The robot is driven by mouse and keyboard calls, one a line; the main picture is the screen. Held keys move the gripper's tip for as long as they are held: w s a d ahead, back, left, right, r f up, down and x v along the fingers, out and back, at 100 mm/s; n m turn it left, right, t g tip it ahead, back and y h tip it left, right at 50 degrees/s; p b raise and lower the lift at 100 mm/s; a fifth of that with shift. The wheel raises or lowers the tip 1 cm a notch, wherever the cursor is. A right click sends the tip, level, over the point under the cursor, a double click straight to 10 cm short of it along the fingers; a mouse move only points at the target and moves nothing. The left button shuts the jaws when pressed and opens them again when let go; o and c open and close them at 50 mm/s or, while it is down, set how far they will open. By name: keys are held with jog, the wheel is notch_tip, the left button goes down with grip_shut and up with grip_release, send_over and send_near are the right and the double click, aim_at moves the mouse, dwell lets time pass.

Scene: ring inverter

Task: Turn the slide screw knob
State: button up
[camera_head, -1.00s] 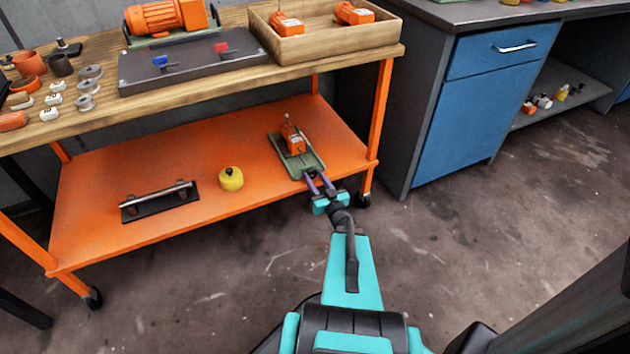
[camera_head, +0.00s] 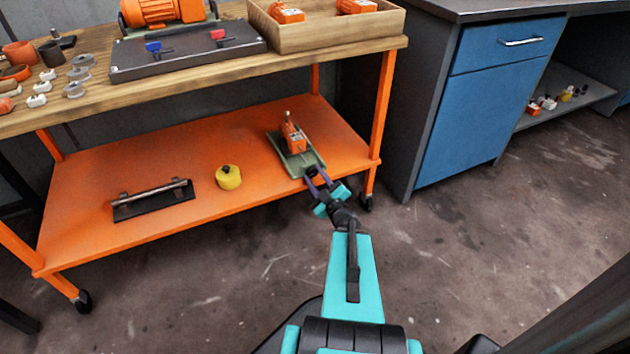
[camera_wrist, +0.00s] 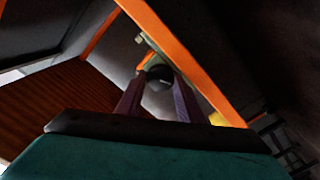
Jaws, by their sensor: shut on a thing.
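The slide (camera_head: 306,160) is a green base on the orange lower shelf, with an orange block (camera_head: 292,137) mounted on it. My gripper (camera_head: 318,176) reaches the slide's near end at the shelf's front edge. In the wrist view its two purple fingers close on a dark round knob (camera_wrist: 158,73) with a light centre. In the head view the fingers hide the knob. My gripper is rolled, with its body tilted.
A yellow round thing (camera_head: 228,177) and a black plate with a metal bar (camera_head: 153,200) lie left on the shelf (camera_head: 120,245). An orange table leg (camera_head: 382,110) stands just right of my gripper. A blue cabinet (camera_head: 480,110) is further right.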

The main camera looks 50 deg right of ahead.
jog(key=shift+a, duration=0.1)
dwell(0.4)
jog(key=o, duration=1.1)
jog(key=shift+c, duration=0.2)
